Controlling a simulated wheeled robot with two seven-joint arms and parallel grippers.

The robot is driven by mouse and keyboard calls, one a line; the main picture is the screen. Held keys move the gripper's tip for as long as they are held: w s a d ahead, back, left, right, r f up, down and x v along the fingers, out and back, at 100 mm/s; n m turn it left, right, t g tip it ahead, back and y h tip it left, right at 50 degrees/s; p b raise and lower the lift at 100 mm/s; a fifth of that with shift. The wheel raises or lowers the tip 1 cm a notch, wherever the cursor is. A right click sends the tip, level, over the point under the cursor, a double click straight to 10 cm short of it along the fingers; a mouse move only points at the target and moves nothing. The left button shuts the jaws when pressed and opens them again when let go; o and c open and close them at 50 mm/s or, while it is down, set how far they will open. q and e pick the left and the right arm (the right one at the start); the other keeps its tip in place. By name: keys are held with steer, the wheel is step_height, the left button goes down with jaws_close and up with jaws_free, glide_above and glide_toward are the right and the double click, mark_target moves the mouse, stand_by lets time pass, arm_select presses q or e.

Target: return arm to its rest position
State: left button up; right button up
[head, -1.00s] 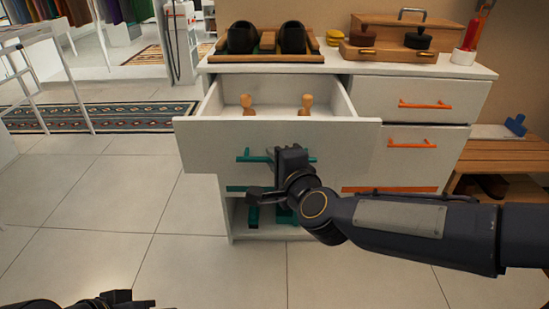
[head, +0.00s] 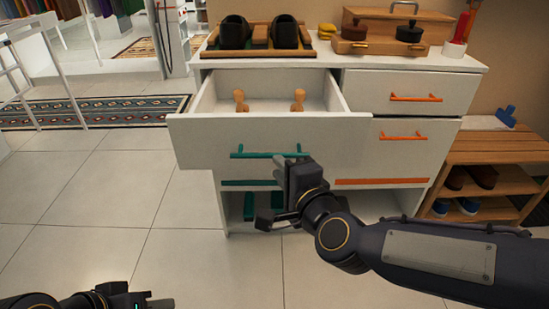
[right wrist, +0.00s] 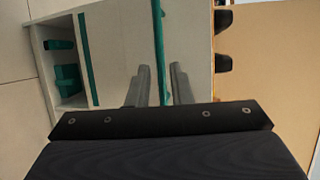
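My right gripper (head: 287,172) is just in front of and below the teal handle (head: 268,152) of the pulled-out upper left drawer (head: 200,138). In the right wrist view, the two fingers of my right gripper (right wrist: 159,84) are apart and empty. The teal handle (right wrist: 158,45) appears in line with the gap between them. My right forearm comes in from the lower right. My left gripper (head: 135,299) is low at the bottom left edge, mostly cut off, and its finger opening is unclear.
Two wooden pieces (head: 240,100) stand inside the open drawer. Dark shoes (head: 235,32) and a wooden case (head: 390,35) are on the cabinet top. A wooden shoe bench (head: 490,147) stands at right.

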steer(key=shift+s+d, duration=0.1)
steer(key=shift+s, duration=0.2)
steer(key=s+d+f+n+g+h, duration=0.1)
steer(key=s+d+f+n+g, duration=0.25)
steer(key=s+d, duration=0.3)
steer(key=s+d+f+n+g+h+p, duration=0.1)
steer(key=s+d+f+n+g, duration=0.2)
steer(key=s+d+f+n, duration=0.25)
steer(key=s+d+f+n+g, duration=0.2)
steer(key=s+d+n+g, duration=0.15)
steer(key=s+d, duration=0.4)
step_height(320, 180, up, 32)
steer(key=a+p, duration=0.1)
steer(key=p, duration=3.1)
steer(key=shift+s+a+r+t, duration=0.15)
steer(key=shift+s+r+t, duration=0.05)
steer(key=shift+s+t, duration=0.2)
